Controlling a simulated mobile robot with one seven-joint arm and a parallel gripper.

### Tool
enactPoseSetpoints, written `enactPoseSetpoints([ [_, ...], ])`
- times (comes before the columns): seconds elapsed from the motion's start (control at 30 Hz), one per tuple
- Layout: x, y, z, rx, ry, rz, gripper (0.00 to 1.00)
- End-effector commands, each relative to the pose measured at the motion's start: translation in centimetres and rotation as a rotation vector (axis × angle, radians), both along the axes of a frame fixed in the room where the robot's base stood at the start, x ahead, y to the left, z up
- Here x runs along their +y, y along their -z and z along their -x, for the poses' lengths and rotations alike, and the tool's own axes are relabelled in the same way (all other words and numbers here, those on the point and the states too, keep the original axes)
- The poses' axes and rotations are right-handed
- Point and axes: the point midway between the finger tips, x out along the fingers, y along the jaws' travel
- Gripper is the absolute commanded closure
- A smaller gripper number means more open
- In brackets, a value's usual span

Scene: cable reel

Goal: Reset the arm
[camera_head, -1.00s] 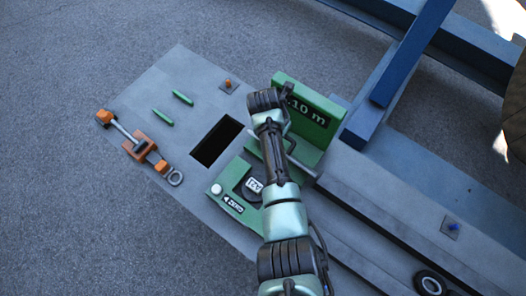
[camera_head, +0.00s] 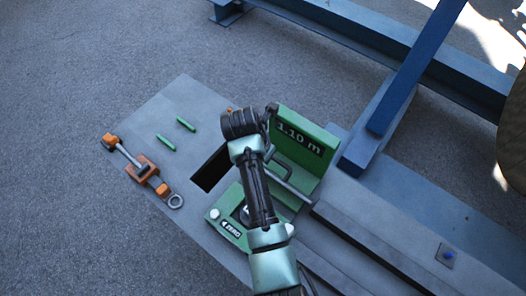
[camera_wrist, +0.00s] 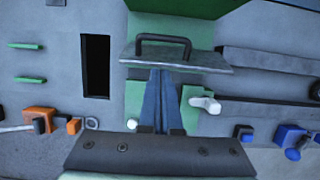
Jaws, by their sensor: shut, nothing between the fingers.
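My arm reaches up from the bottom of the head view, its dark wrist (camera_head: 245,122) in front of the green measuring unit with the "1.10 m" board (camera_head: 300,142). The fingers cannot be made out in that view. In the wrist view my gripper (camera_wrist: 161,128) is shut, its blue-grey fingers together with nothing between them. Ahead of the fingers is a grey plate with a dark handle (camera_wrist: 164,42). A white-tipped lever (camera_wrist: 207,104) is just right of the fingers. The lower green block marked "ZERO" (camera_head: 231,229) is partly hidden by my arm.
A dark rectangular slot (camera_head: 210,170) lies left of the unit. Two green pins (camera_head: 186,124), an orange clamp tool (camera_head: 141,168) and a ring (camera_head: 175,201) are on the grey plate. Blue beams (camera_head: 405,80) stand at the upper right. Open pavement (camera_head: 70,210) is at the left.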

Motion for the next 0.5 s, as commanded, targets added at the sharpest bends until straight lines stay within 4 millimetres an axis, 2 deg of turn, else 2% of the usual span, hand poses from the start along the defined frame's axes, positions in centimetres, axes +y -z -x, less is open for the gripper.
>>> enactPoseSetpoints([
  [0.2, 0.3, -2.3, 0.5, 0.000, 0.002, 0.000, 1.00],
  [0.5, 0.4, -3.0, 0.7, 0.002, 0.002, 0.001, 1.00],
])
